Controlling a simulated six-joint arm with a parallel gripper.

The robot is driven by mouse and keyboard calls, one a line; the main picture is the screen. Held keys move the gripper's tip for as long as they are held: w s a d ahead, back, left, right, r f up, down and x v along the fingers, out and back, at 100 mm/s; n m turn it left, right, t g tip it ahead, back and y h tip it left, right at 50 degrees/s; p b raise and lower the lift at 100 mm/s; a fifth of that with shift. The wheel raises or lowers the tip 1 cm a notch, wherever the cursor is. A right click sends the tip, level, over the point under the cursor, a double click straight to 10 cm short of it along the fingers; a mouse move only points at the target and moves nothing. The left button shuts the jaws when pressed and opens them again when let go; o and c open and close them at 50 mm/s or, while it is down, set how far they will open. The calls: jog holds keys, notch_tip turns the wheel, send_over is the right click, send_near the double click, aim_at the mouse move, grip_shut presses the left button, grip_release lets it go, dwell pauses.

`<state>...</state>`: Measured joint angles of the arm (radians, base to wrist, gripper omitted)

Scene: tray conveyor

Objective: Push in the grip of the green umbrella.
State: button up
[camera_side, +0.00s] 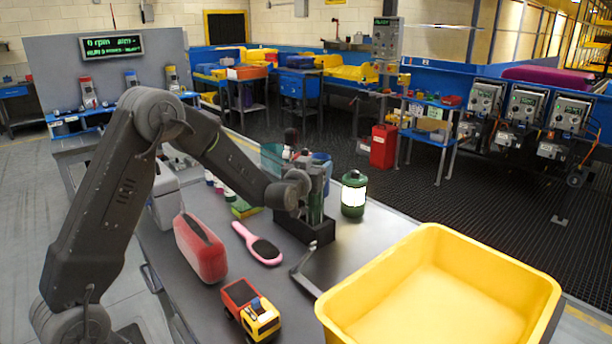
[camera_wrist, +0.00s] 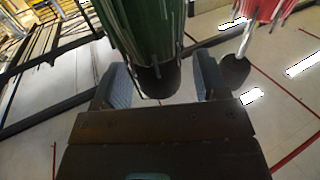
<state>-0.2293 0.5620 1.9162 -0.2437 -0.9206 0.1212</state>
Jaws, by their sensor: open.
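The green umbrella (camera_wrist: 150,28) shows in the wrist view with its dark grip (camera_wrist: 159,78) at its end. My gripper (camera_wrist: 161,73) is open, with one blue-grey finger on each side of that grip. Gaps show between the fingers and the grip, so it is not clamped. In the side view, my gripper (camera_side: 312,172) is over the black stand (camera_side: 292,226), and part of the green umbrella (camera_side: 315,208) shows below it. My gripper partly hides the umbrella's upper part there.
A red umbrella (camera_wrist: 268,10) with a dark grip (camera_wrist: 235,70) is close on the right in the wrist view. A pink brush (camera_side: 258,244), red case (camera_side: 200,248), toy truck (camera_side: 250,310) and yellow tray (camera_side: 340,303) are in front.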

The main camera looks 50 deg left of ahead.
jog(key=v, duration=1.3)
jog(key=shift+s, duration=0.2)
jog(key=shift+d, duration=0.1)
jog(key=s+d+r+m+g+h, duration=0.3)
jog(key=s+d+r+g+h, duration=0.15)
jog(key=s+d+h, duration=0.35)
jog(key=s+d+m+g, duration=0.2)
jog(key=s+g, duration=0.4)
jog(key=s, duration=1.1)
jog(key=shift+s+d+y, duration=0.25)
jog(key=shift+d+y, duration=0.05)
jog(key=shift+d, duration=0.45)
jog(key=shift+c, duration=0.4)
